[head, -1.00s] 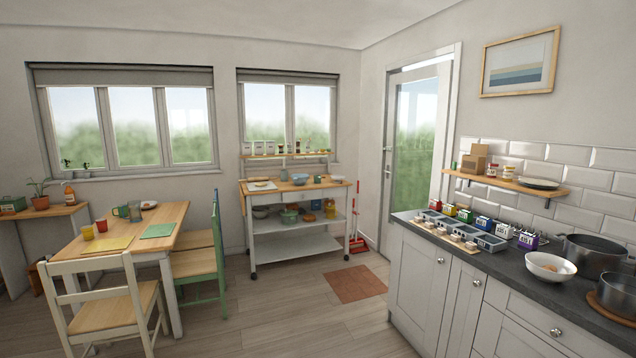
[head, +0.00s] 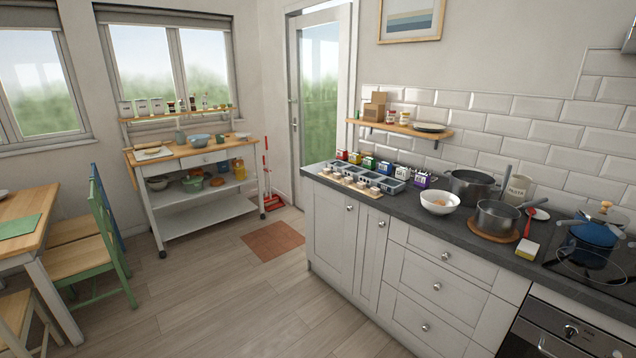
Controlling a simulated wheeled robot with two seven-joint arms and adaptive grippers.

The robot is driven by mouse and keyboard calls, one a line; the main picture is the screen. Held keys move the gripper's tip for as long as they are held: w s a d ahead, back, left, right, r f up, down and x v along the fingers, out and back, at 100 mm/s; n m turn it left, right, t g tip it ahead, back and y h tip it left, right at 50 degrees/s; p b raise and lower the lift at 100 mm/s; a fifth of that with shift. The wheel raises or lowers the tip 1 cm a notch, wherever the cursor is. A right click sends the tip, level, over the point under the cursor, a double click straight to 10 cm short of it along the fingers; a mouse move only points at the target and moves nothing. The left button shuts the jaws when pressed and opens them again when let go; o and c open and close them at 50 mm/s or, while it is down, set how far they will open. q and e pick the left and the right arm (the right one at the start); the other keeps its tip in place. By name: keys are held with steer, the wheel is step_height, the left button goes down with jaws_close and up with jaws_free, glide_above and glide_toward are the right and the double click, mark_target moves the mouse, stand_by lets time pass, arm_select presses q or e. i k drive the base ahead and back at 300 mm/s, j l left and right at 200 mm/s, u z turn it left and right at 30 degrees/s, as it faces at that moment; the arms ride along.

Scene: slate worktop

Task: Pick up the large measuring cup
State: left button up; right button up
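I cannot pick out the large measuring cup for certain. Several small pale cup-like items stand in a row on a wooden board (head: 345,184) at the far left end of the slate worktop (head: 410,205). They are too small to tell their kind or sizes. Neither of my grippers is in view.
A grey divided tray (head: 374,175) and several coloured boxes stand behind the board. To the right are a white bowl (head: 440,201), a pot on a trivet (head: 495,216) and a blue pot (head: 590,238) on the hob. A cart (head: 196,178) stands by the window. The floor (head: 220,290) before the cabinets is clear.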

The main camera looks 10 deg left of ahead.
mark_target(221, 139)
steer(key=i+j+u, duration=0.1)
steer(key=i+u, duration=0.15)
steer(key=i, duration=0.4)
steer(key=i+u, duration=0.3)
steer(key=i, duration=0.35)
steer(key=i+l+u, duration=0.25)
steer(key=i, duration=0.35)
steer(key=i+u, duration=0.55)
steer(key=i, duration=0.3)
steer(key=i+u, duration=0.2)
steer(key=i, duration=0.55)
steer(key=i+z, duration=0.25)
steer(key=i, duration=0.55)
steer(key=i+z, duration=0.2)
steer(key=i, duration=0.6)
steer(key=i+l+u, duration=0.25)
steer(key=i+l, duration=0.15)
steer(key=i+l+u, duration=0.3)
steer(key=i+l, duration=0.15)
steer(key=i+l+u, duration=0.1)
steer(key=l, duration=0.3)
steer(key=i+l+u, duration=0.1)
steer(key=l, duration=0.3)
steer(key=i+l, duration=0.1)
steer(key=l, duration=0.3)
steer(key=u, duration=0.05)
